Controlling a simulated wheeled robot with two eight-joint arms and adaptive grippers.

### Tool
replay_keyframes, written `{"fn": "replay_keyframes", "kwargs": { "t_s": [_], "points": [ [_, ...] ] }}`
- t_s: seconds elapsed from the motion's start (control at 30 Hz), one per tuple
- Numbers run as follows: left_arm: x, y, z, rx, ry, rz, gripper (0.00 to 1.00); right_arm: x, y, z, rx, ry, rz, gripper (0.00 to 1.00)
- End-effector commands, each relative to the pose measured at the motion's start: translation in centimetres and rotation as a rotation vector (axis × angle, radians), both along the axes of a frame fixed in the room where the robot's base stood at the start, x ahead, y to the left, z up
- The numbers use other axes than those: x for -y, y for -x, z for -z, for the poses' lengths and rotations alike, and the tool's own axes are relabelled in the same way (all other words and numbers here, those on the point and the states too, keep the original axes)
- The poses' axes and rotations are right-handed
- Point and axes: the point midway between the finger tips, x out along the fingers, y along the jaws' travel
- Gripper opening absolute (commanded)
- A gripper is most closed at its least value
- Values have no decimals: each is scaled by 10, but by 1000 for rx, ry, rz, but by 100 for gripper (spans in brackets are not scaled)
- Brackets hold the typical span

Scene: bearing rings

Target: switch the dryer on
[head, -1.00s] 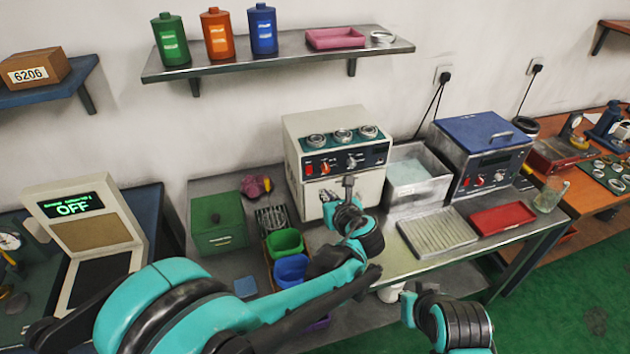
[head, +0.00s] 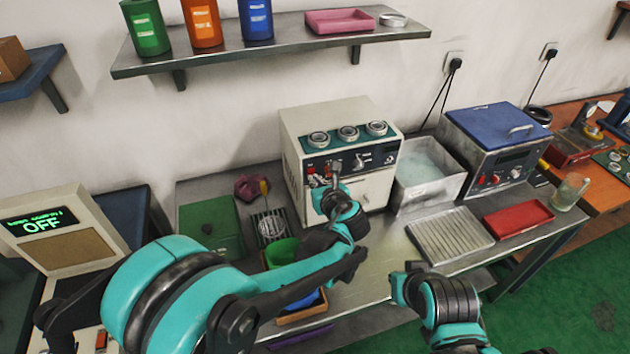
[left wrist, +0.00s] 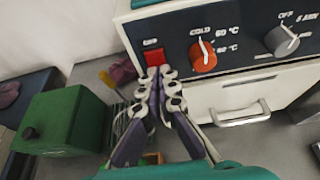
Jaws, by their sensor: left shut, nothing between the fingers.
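The cream machine (head: 350,110), which looks like the dryer, stands at the back of the steel bench with several rings on its sloped top. Its dark front panel in the left wrist view (left wrist: 235,45) carries a red switch (left wrist: 155,57), an orange-red knob (left wrist: 203,56) marked COLD and degrees, and a grey knob (left wrist: 282,41) marked OFF and minutes. My left gripper (head: 331,178) is shut and empty in front of the panel's left end. In the left wrist view its fingertips (left wrist: 167,78) are just below the red switch; I cannot tell whether they touch it.
A green box (head: 210,225) and a green bin (head: 282,252) stand left of the machine. An open steel basin (head: 428,175) and a blue-lidded unit (head: 495,150) stand right. A ribbed tray (head: 450,235) and a red tray (head: 518,219) lie in front of these.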

Motion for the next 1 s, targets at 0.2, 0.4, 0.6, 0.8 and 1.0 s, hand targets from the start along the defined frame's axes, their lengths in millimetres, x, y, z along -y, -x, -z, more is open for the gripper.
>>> {"fn": "replay_keyframes", "kwargs": {
  "t_s": [0.2,0.4,0.6,0.8,1.0],
  "points": [
    [0,0,0,0,0,0,0,0,0,0,0,0,0,0],
    [-2,-7,4,0,1,0,0,0,0,3,0,0,0,0],
    [-2,-7,3,1,0,0,0,0,0,2,0,0,0,0],
    [-2,-7,-4,2,-1,0,0,0,0,-3,0,0,0,0],
    [-3,-7,-14,2,-1,0,0,0,0,-9,0,0,0,0]
  ]
}}
